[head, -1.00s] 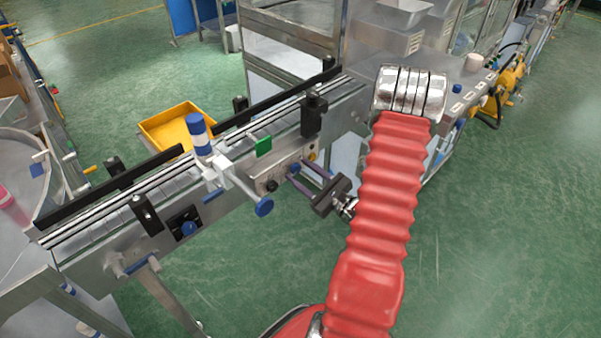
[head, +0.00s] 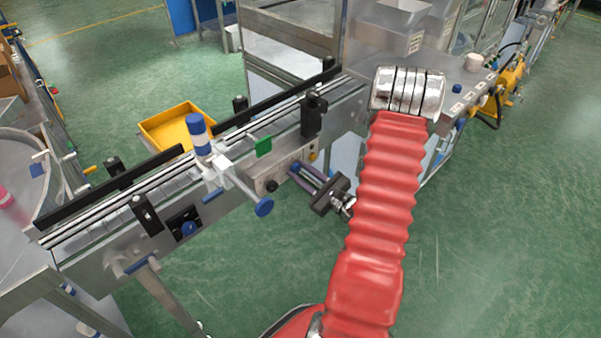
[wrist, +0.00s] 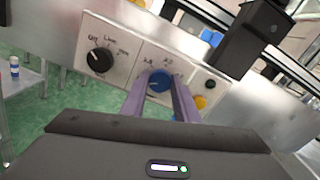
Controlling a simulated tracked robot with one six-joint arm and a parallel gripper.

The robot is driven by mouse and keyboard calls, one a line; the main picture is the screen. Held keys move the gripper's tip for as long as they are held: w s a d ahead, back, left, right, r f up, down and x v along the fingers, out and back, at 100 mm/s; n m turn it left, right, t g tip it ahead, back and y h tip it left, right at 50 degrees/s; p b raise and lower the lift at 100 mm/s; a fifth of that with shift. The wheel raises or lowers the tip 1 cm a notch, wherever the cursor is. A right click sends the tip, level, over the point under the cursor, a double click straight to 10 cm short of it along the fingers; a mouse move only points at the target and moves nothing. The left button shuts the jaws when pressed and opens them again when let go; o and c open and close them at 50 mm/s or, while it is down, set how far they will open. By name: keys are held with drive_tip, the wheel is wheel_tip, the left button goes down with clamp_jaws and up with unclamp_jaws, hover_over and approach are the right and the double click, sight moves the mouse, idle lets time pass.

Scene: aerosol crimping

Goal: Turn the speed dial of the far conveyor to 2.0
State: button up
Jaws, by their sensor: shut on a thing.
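The blue speed dial (wrist: 159,80) sits on a pale control panel (wrist: 132,52) on the side of the conveyor (head: 98,260). White pointer detail on the dial and printed marks above it are too small to read surely. My gripper (wrist: 160,92) has its two purple fingers on either side of the dial, shut on it. In the head view my gripper (head: 301,172) reaches the panel from the right, and its fingers hide most of the dial.
A black selector knob (wrist: 100,60) is left of the dial on the panel. A small black knob (wrist: 210,84) and a yellow button (wrist: 200,102) are to its right. A blue-ended handle (head: 264,207) sticks out left of my gripper. Open green floor lies right.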

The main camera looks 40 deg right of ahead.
drive_tip(key=shift+m, duration=0.4)
drive_tip(key=m, duration=1.1)
drive_tip(key=shift+d, duration=0.1)
idle(0.4)
drive_tip(key=o, duration=1.1)
drive_tip(key=shift+c, duration=0.2)
drive_tip(key=shift+s, duration=0.1)
drive_tip(key=s, duration=1.3)
drive_tip(key=shift+s+d, duration=0.15)
drive_tip(key=shift+s, duration=0.15)
